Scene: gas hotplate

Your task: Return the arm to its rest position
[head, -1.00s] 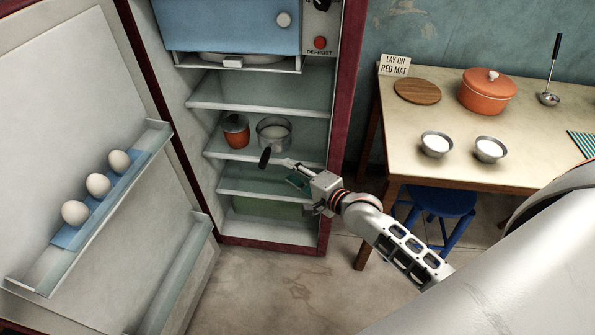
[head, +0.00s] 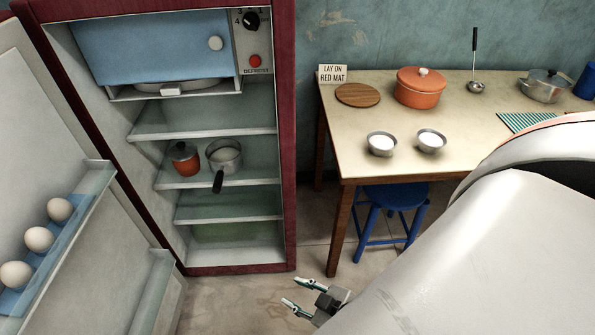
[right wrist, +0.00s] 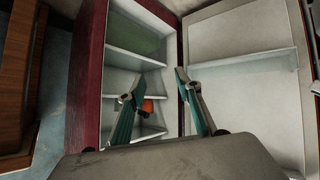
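My right gripper (head: 290,291) is low in front of the open fridge, near the bottom of the head view. Its two teal fingers are spread apart with nothing between them. In the right wrist view my right gripper (right wrist: 153,85) is also open and empty, facing the fridge shelves. Most of the right arm behind it is hidden by my large white arm link. A metal saucepan (head: 226,158) with a dark handle stands on a fridge shelf, well away from the gripper, beside an orange pot (head: 185,163). My left gripper is out of view.
The fridge door (head: 60,130) stands open at the left, with eggs (head: 39,239) on its rack. The table (head: 350,150) at the right holds an orange casserole (head: 420,88), a wooden board (head: 358,95) and two bowls. A blue stool (head: 395,197) is under it. Floor before the fridge is clear.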

